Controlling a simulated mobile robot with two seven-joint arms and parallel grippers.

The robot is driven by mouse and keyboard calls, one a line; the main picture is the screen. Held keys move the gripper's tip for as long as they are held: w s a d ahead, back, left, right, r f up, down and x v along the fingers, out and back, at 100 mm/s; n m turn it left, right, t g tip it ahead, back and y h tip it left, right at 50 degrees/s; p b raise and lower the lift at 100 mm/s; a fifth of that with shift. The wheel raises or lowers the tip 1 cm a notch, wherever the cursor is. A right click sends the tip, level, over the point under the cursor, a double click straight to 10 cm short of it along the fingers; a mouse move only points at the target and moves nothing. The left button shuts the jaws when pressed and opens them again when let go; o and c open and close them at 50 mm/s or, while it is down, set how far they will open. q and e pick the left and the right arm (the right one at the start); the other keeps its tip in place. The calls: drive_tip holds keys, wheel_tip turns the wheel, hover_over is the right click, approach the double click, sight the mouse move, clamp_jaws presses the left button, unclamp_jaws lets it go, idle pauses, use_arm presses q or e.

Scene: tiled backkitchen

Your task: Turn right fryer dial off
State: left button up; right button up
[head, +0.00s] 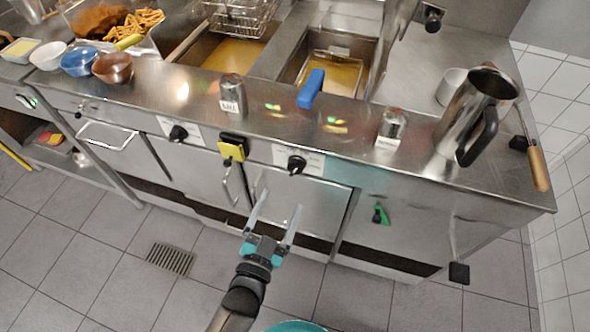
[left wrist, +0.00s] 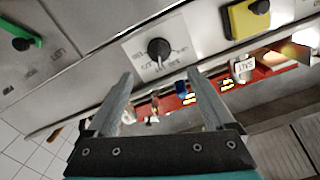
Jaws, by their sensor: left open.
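The right fryer dial (head: 296,164) is a black knob on a white label plate on the steel front panel. In the left wrist view the same dial (left wrist: 158,48) shows beyond my fingertips, its pale marker line visible. My left gripper (head: 278,205) is open and empty, below and slightly left of the dial in the head view. In the left wrist view the gripper's (left wrist: 163,80) two fingers are spread apart, with the dial centred beyond the gap; they look clear of it. My right gripper is not seen.
The left fryer dial (head: 178,132) and a yellow-black piece (head: 232,147) are left of the right dial; a green lever (head: 380,213) is to the right. Floor in front is clear.

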sight(294, 172)
use_arm(q)
drive_tip(key=b+x, duration=0.1)
drive_tip(key=x, duration=0.9)
drive_tip(key=shift+w+d+b, duration=0.1)
drive_tip(key=shift+w+b, duration=0.1)
drive_tip(key=shift+b, duration=0.2)
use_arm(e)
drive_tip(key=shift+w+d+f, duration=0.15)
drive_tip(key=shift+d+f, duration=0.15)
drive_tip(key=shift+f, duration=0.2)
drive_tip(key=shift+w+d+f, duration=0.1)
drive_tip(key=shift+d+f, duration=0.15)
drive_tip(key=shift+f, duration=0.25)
use_arm(q)
drive_tip(key=shift+c, duration=0.2)
drive_tip(key=c, duration=1.3)
